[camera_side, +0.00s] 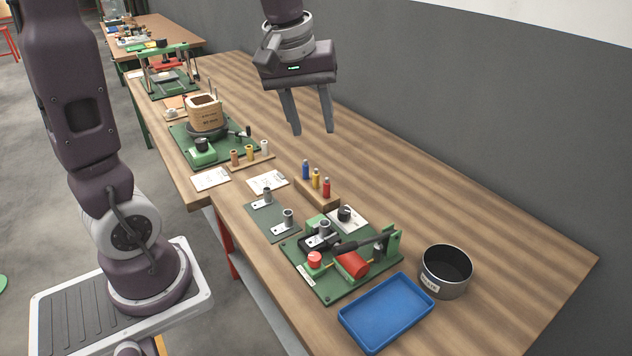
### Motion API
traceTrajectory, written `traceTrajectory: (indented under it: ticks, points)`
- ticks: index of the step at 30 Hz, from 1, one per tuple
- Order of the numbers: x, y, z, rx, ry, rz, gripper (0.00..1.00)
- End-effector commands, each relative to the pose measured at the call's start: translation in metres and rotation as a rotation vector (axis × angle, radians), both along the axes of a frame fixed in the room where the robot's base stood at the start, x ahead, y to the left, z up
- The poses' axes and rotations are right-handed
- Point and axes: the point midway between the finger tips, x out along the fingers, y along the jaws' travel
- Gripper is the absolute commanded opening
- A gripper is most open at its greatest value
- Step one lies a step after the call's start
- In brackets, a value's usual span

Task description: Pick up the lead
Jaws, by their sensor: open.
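My gripper (313,132) is open and empty, with its two fingers pointing down, high above the wooden bench. Nothing is between the fingers. I cannot tell for certain which thing is the lead. Below the gripper, a wooden block (318,194) holds upright blue, yellow and red pieces. A second wooden holder (251,161) to its left holds small upright spools.
A blue tray (386,313) and a round dark bin (446,271) stand at the front right. A green plate (262,222) with metal posts lies left of the board. A coil former (206,113) stands farther back. The bench's right side is clear.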

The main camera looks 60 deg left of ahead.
Motion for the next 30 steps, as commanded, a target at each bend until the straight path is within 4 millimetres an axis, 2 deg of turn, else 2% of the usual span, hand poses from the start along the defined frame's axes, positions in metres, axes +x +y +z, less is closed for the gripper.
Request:
traceTrajectory:
  ticks: [1,3,6,9,12,15,20,25,30]
  points:
    - [0.029,0.025,-0.022,-0.036,0.046,0.144,0.42]
    - [0.063,0.061,-0.057,-0.08,0.094,0.354,0.42]
    - [0.094,0.109,-0.114,-0.125,0.152,0.621,0.42]
    - [0.107,0.143,-0.162,-0.151,0.191,0.816,0.42]
    - [0.111,0.16,-0.191,-0.164,0.211,0.923,0.42]
    - [0.112,0.165,-0.206,-0.167,0.219,0.96,0.42]
    - [0.113,0.163,-0.229,-0.168,0.221,0.959,0.42]
    - [0.117,0.16,-0.261,-0.167,0.221,0.958,0.42]
    - [0.117,0.16,-0.271,-0.168,0.217,0.957,0.42]
